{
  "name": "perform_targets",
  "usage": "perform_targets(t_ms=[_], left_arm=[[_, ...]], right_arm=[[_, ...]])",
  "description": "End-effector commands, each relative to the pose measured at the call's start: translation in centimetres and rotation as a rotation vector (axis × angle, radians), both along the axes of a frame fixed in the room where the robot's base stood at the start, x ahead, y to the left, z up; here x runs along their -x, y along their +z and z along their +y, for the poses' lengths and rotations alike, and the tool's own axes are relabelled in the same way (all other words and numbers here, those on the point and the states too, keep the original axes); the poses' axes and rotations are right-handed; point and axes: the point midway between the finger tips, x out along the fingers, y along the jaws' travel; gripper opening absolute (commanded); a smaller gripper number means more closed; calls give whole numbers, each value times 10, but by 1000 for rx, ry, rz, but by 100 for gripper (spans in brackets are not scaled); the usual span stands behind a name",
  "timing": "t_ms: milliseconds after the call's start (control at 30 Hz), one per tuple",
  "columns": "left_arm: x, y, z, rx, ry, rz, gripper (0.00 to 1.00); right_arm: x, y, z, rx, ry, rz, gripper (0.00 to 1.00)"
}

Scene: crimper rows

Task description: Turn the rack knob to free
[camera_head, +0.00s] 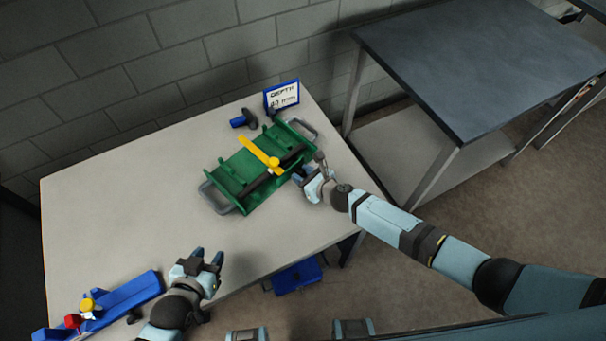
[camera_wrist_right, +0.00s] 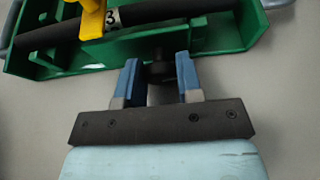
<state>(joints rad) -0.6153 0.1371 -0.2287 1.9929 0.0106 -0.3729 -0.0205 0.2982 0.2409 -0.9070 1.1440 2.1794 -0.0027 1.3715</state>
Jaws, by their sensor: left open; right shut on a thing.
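The green rack (camera_head: 236,172) lies at an angle on the table, with a dark bar along it and a yellow piece (camera_head: 262,156) across it. In the right wrist view the rack (camera_wrist_right: 225,38) shows a label "3" on the bar. A dark knob (camera_wrist_right: 160,71) sticks out from its near side. My right gripper (camera_head: 305,174) is at the rack's near right side; in the wrist view its blue fingers (camera_wrist_right: 159,80) are on either side of the knob, shut on it. The knob's setting cannot be read. My left gripper (camera_head: 209,256) is open and empty near the table's front edge.
A blue holder (camera_head: 125,293) with red and yellow pieces lies at the front left. A blue-framed sign (camera_head: 281,95) and a blue-and-black object (camera_head: 243,119) are behind the rack. A dark-topped table (camera_head: 470,60) stands right. The table's left middle is clear.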

Motion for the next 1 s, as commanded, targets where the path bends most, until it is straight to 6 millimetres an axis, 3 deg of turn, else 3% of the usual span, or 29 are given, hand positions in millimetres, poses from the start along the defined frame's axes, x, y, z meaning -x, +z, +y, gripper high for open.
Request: perform_targets(t_ms=[367, 667, 700, 800, 1000], left_arm=[[1, 3, 1, -3, 1, 2, 42], [1, 3, 1, -3, 1, 2, 42], [1, 3, 1, -3, 1, 2, 42], [1, 3, 1, -3, 1, 3, 42], [2, 3, 1, -2, 1, 4, 42]], right_arm=[[2, -1, 1, 175, -2, -148, 10], [1, -1, 1, 187, 0, -158, 10], [1, -1, 1, 187, 0, -158, 36], [1, -1, 1, 187, 0, -158, 58], [1, -1, 1, 187, 0, -158, 58]])
